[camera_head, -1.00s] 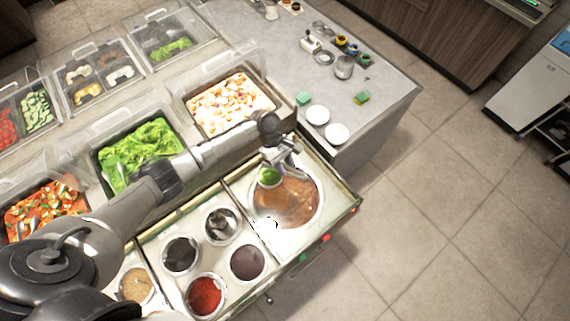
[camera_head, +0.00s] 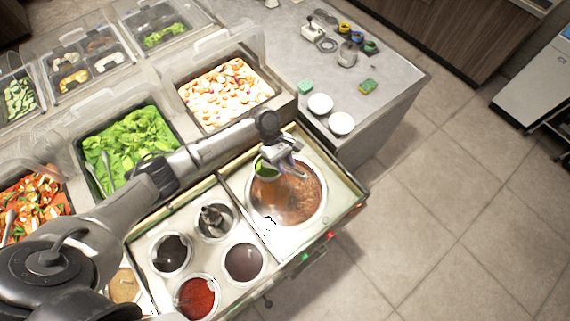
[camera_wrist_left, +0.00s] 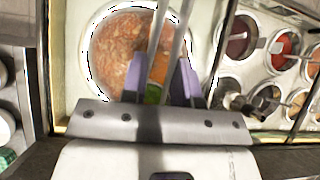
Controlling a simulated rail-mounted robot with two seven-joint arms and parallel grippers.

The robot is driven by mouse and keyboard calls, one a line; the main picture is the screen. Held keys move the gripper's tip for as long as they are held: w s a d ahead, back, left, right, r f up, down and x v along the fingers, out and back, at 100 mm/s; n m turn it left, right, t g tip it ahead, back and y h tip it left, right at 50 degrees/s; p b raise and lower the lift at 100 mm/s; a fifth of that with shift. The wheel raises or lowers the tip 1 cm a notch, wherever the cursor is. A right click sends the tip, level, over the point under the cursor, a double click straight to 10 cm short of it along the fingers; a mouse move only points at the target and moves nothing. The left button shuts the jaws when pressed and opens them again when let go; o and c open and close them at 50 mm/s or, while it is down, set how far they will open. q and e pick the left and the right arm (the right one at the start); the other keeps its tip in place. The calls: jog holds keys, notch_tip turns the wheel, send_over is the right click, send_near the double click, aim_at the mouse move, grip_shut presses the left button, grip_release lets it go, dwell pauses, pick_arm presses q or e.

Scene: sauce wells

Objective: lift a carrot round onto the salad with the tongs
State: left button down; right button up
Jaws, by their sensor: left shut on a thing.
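My left gripper (camera_head: 283,158) hangs over the round pot of brown-orange food (camera_head: 298,207) at the counter's right end. In the left wrist view its purple fingers (camera_wrist_left: 160,85) are shut on two thin metal bars, which look like the tongs (camera_wrist_left: 166,45). A green part (camera_wrist_left: 152,95) shows between the fingers; in the head view a green part (camera_head: 264,168) hangs just below the gripper. The leafy green salad (camera_head: 140,145) fills a pan left of the gripper. I cannot single out a carrot round. My right gripper is in neither view.
A pan of orange and white pieces (camera_head: 225,90) stands behind my arm. A red vegetable mix (camera_head: 35,200) is at far left. Several sauce wells, one with red sauce (camera_head: 197,298), lie left of the pot. Two white dishes (camera_head: 320,103) sit on the grey counter.

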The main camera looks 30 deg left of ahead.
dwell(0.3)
pick_arm(q)
jog(key=c, duration=1.4)
grip_release()
notch_tip(320, 180, up, 10)
jog(key=p, duration=1.1)
